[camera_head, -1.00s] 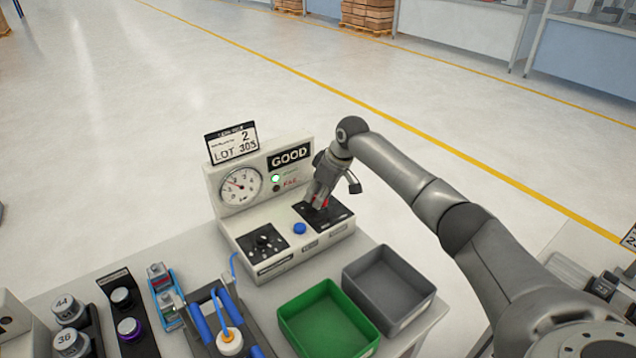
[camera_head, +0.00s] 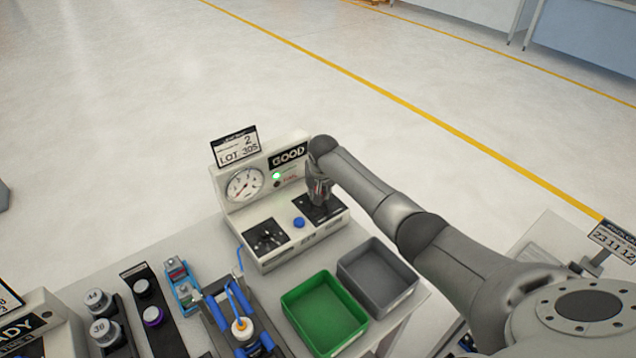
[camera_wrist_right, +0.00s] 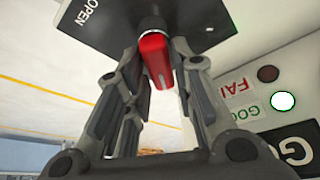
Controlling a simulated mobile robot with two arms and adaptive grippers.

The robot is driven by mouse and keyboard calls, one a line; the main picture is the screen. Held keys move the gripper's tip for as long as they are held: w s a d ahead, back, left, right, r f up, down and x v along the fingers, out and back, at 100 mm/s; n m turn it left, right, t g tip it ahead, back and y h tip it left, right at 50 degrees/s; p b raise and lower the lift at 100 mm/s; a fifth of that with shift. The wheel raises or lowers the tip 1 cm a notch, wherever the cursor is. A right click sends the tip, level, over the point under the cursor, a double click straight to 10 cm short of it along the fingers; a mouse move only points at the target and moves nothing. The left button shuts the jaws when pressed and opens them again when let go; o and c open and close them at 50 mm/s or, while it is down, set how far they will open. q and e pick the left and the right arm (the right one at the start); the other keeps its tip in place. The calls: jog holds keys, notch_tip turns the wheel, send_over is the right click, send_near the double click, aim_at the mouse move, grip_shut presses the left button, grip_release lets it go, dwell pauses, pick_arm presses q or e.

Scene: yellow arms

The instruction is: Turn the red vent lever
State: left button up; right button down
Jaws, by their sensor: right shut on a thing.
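The red vent lever (camera_wrist_right: 154,55) shows in the right wrist view, on a black plate (camera_wrist_right: 190,22) marked OPEN. My right gripper (camera_wrist_right: 153,72) has its fingers on both sides of the lever and is shut on it. In the head view, my right gripper (camera_head: 319,198) is over the black plate at the right of the test station (camera_head: 285,240); it hides most of the lever there. The station's gauge (camera_head: 244,185) has its needle near the lower left. A green lamp (camera_head: 276,176) is lit beside the GOOD sign (camera_head: 288,157). My left gripper is not in view.
A green bin (camera_head: 325,312) and a grey bin (camera_head: 377,275) stand in front of the station. A blue button (camera_head: 299,223) and a black knob panel (camera_head: 265,237) are left of the lever. Fixtures and several numbered weights (camera_head: 104,331) fill the table's left.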

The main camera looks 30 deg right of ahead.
jog(key=shift+d+r+m+h+p, duration=0.1)
jog(key=shift+m+h+p, duration=0.35)
jog(key=shift+m, duration=0.95)
jog(key=c, duration=1.3)
grip_release()
jog(key=shift+g, duration=0.3)
jog(key=v, duration=1.2)
jog(key=shift+s, duration=0.1)
